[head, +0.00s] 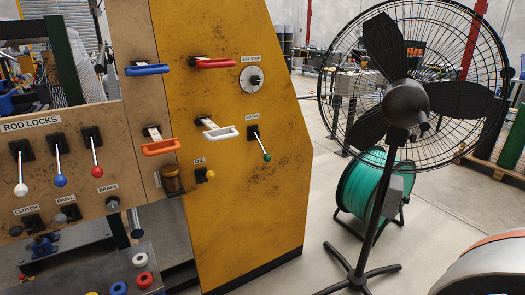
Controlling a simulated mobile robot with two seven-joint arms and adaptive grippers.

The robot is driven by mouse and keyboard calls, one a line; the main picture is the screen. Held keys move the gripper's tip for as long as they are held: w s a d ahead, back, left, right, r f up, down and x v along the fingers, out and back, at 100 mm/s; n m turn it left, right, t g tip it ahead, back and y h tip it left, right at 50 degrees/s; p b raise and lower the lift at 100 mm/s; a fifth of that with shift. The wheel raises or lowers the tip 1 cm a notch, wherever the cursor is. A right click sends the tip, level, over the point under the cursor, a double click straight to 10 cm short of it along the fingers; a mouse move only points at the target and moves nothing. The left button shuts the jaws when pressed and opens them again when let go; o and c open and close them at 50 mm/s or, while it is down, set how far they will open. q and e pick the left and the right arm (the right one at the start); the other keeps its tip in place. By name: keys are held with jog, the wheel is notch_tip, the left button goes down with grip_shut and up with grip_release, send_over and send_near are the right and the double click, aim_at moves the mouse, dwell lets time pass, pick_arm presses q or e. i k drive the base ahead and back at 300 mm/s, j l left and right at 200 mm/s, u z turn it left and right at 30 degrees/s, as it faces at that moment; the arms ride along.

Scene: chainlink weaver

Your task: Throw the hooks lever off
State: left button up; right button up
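The hooks lever (261,145) is on the yellow panel in the head view, right of centre. It has a black base plate, a thin metal shaft and a green knob at its end. The shaft points down and slightly right. A small label sits just above it and seems to read HOOKS. Neither of my grippers is in view, and nothing touches the lever.
A round dial (252,80) is above. A black fan (408,103) stands to the right. Rod-lock levers (60,180) are far left.

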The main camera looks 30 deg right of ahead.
aim_at(267, 158)
jog(key=i+l+z, duration=0.15)
jog(key=l, duration=0.3)
jog(key=l+z, duration=0.2)
jog(key=l, duration=0.25)
jog(key=i+l+z, duration=0.15)
jog(key=l, duration=0.25)
jog(key=i+l+z, duration=0.2)
jog(key=l, duration=0.2)
jog(key=k, duration=0.05)
